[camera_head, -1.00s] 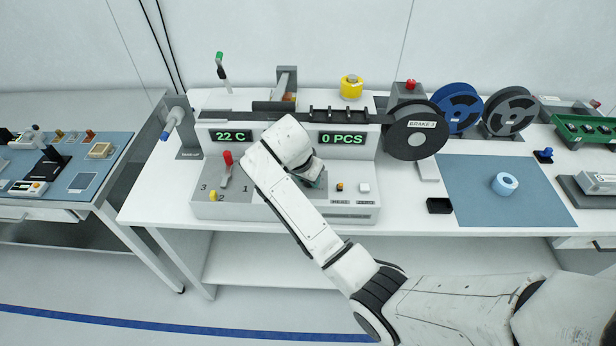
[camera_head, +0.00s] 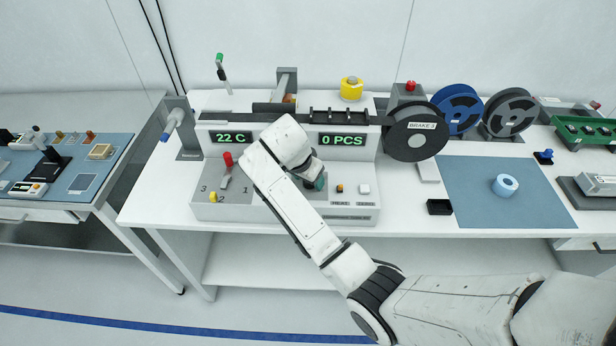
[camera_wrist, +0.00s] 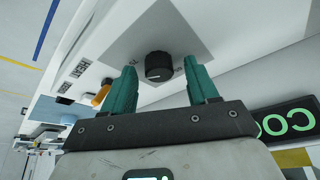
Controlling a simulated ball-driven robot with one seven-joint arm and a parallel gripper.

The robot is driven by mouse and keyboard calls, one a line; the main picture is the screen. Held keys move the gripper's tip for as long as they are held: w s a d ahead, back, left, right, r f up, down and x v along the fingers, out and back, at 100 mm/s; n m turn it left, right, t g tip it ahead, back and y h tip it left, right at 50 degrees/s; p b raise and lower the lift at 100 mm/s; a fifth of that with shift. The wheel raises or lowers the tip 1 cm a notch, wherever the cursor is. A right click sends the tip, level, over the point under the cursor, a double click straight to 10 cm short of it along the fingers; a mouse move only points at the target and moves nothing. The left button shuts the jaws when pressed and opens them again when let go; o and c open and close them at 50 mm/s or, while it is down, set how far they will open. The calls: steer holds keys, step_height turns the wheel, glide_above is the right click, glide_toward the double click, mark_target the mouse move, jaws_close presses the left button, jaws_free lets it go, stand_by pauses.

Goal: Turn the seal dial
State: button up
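A black round dial (camera_wrist: 158,66) with a white pointer mark sits on a grey patch of the machine's white front panel in the wrist view. My gripper (camera_wrist: 161,72) has two teal fingers, spread apart, with one on each side of the dial. A gap shows between the dial and each finger, and I cannot tell how deep the fingertips reach. In the head view, my gripper (camera_head: 318,182) is low over the panel, and my arm hides the dial there.
Right of my gripper are an orange button (camera_head: 340,188) and a white button (camera_head: 364,188). Left are a red-knobbed lever (camera_head: 228,160) and a yellow knob (camera_head: 213,197). Displays (camera_head: 342,139) read 22 C and 0 PCS. A black reel (camera_head: 416,138) stands at right.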

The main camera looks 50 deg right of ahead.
steer(key=v, duration=1)
steer(key=shift+r, duration=0.35)
steer(key=shift+a, duration=0.1)
steer(key=shift+f, duration=0.1)
stand_by(0.4)
steer(key=s+a+f+n+y+b, duration=0.1)
steer(key=s+a+f+n, duration=0.2)
steer(key=s+f+n, duration=0.2)
steer(key=s+a+f+n+y+b, duration=0.2)
steer(key=s+a+f+n, duration=0.2)
steer(key=s+f, duration=0.5)
steer(key=s+a+f+n+y+b, duration=0.1)
steer(key=s+a+f+n, duration=0.3)
steer(key=s, duration=0.8)
step_height(320, 180, down, 3)
steer(key=n+b, duration=0.1)
steer(key=n, duration=0.1)
steer(key=shift+n, duration=0.4)
steer(key=shift+s+f, duration=0.15)
